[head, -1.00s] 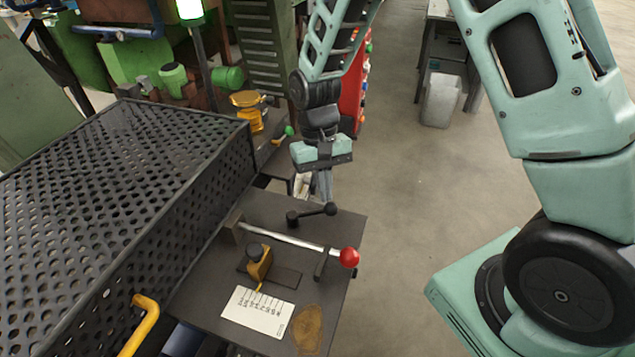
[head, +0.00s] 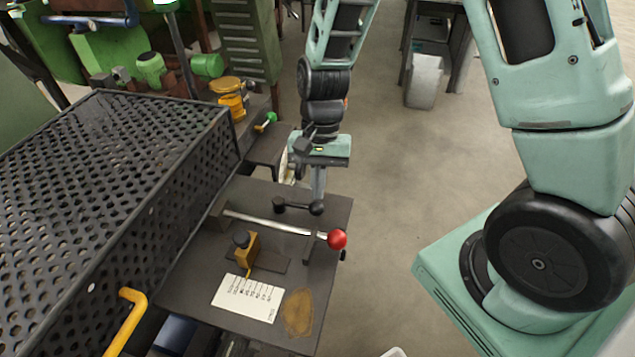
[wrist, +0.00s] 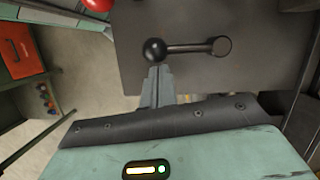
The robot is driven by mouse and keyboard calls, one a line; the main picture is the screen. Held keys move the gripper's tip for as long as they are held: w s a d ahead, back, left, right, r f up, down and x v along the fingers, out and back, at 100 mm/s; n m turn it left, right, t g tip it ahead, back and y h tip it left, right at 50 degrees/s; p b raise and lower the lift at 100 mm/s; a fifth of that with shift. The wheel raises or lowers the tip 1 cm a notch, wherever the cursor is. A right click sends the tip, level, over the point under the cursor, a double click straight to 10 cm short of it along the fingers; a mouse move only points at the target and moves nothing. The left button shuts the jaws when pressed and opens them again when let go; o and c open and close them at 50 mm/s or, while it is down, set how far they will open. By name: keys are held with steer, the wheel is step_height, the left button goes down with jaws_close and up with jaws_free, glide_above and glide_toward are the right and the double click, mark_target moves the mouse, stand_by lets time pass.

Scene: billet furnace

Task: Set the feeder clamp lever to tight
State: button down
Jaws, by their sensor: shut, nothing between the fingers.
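A short black lever with a ball knob (head: 317,208) lies at the far right part of the dark plate, its round pivot end at the left. I take it for the clamp lever; no label on it is readable. In the wrist view the ball (wrist: 154,50) is on the left and the bar runs right to the round pivot. My gripper (head: 318,198) points down at the ball end. Its fingers (wrist: 158,72) are shut and empty, right against or just beside the ball; I cannot tell if they touch.
A silver rod with a red ball (head: 337,239) crosses the plate nearer the camera. A yellow pointer block (head: 250,250) and a white scale card (head: 246,297) lie in front. A perforated black guard (head: 110,150) stands left. Open floor (head: 400,200) lies right.

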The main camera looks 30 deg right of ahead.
steer(key=shift+s+r, duration=0.1)
stand_by(0.4)
steer(key=p+v, duration=0.8)
steer(key=v, duration=0.2)
steer(key=shift+p, duration=0.4)
